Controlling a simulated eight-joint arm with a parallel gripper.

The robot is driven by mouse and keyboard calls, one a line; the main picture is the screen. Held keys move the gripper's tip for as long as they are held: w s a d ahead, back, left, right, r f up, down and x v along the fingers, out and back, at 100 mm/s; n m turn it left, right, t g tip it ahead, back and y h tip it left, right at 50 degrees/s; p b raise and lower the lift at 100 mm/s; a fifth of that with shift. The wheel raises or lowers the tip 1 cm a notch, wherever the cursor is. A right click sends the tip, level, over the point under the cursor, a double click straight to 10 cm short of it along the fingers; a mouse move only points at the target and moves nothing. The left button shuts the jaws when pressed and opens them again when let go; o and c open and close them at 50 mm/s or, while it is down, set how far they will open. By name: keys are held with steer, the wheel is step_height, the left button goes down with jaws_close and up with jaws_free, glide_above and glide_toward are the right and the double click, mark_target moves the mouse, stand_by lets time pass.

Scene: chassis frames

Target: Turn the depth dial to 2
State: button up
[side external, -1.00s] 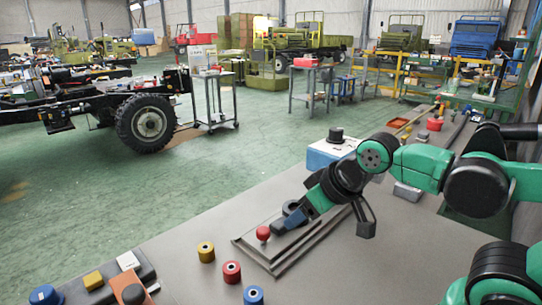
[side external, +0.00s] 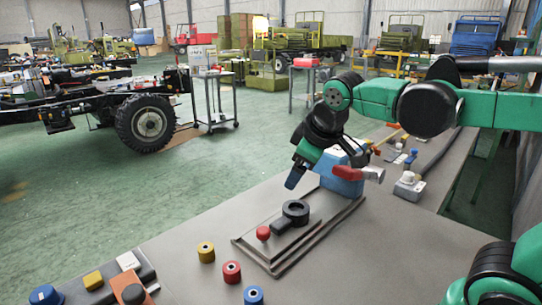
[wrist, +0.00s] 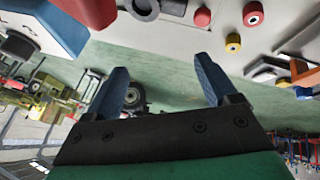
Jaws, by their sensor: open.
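A blue box (side external: 345,188) with a pale top stands at the back of the bench, partly hidden by my arm. A red handle (side external: 357,172) sticks out at its right. The box also shows at the top left of the wrist view (wrist: 50,22), with a dark round knob (wrist: 19,46), probably the dial, beside it. No number or mark is readable. In the side view the knob is hidden behind my arm. My gripper (side external: 294,180) is in front and left of the box, tilted downward, apart from it. In the wrist view its blue fingers (wrist: 160,78) are spread with nothing between them.
A grey stepped plate (side external: 258,252) holds a black ring with an arm (side external: 294,213) and a red ball knob (side external: 263,233). Yellow (side external: 206,252), red (side external: 232,272) and blue (side external: 253,295) rollers stand in front. A panel with buttons (side external: 95,281) lies at the left.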

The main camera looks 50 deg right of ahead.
steer(key=w+d+r+n+g, duration=0.1)
steer(key=w+d+n+g, duration=0.1)
steer(key=d+n, duration=0.2)
steer(key=w+d+r+n+g+h, duration=0.1)
steer(key=d+n, duration=0.4)
steer(key=d, duration=0.5)
steer(key=w+d+r+n+g+h, duration=0.1)
steer(key=w+d+n+g, duration=0.1)
steer(key=w+d+n, duration=0.2)
steer(key=shift+w+d+r+n+g, duration=0.1)
steer(key=shift+d+r+n+g, duration=0.1)
steer(key=shift+d, duration=0.4)
steer(key=shift+w+d+r+n+g, duration=0.1)
steer(key=shift+d+n, duration=0.1)
steer(key=shift+d, duration=0.4)
steer(key=shift+w+d+r+n+g, duration=0.1)
steer(key=shift+d+n, duration=0.1)
steer(key=shift+d, duration=0.4)
steer(key=shift+d+f, duration=0.15)
steer(key=shift+f, duration=0.05)
steer(key=shift+x, duration=2.6)
jaws_close()
